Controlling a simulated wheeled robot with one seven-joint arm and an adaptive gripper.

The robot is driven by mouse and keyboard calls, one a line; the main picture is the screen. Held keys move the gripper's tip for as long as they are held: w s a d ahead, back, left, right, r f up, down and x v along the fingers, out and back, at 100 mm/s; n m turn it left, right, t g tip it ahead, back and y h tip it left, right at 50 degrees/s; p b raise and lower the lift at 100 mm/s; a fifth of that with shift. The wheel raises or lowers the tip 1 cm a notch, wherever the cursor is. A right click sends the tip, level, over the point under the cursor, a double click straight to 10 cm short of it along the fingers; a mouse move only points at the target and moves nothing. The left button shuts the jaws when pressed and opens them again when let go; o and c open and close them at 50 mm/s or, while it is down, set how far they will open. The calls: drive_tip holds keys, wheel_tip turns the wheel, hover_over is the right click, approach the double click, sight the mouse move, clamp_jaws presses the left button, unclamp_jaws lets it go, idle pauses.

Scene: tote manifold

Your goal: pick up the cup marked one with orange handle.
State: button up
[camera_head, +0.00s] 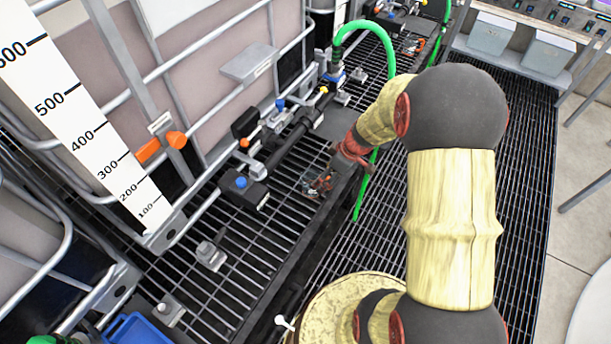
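I cannot make out a cup marked one in the head view. An orange handle-like piece (162,145) sits on an upright grey bar of the tote cage at the left, below a small label too small to read. I cannot tell whether it belongs to the cup. My gripper (318,186) is small and dark, at the end of my yellow-sleeved arm, low over the right edge of the black grating and right of the black manifold pipe. I see nothing clearly held. Its fingers are too small to show whether they are open or shut.
The black manifold (285,142) with its valves runs along the grating (215,265). A green hose (365,28) loops up behind my arm and hangs near it. The tote cage (205,42) blocks the left. Grey bins (547,52) stand on a shelf at the back right.

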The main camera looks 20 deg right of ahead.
drive_tip(key=x, duration=0.3)
drive_tip(key=shift+d+f, duration=0.15)
drive_tip(key=shift+f, duration=0.1)
drive_tip(key=b+x, duration=0.1)
drive_tip(key=x, duration=0.5)
drive_tip(key=shift+w+r+b, duration=0.1)
drive_tip(key=shift+b, duration=0.3)
drive_tip(key=shift+c, duration=1)
drive_tip(key=c, duration=1.1)
drive_tip(key=shift+r, duration=0.1)
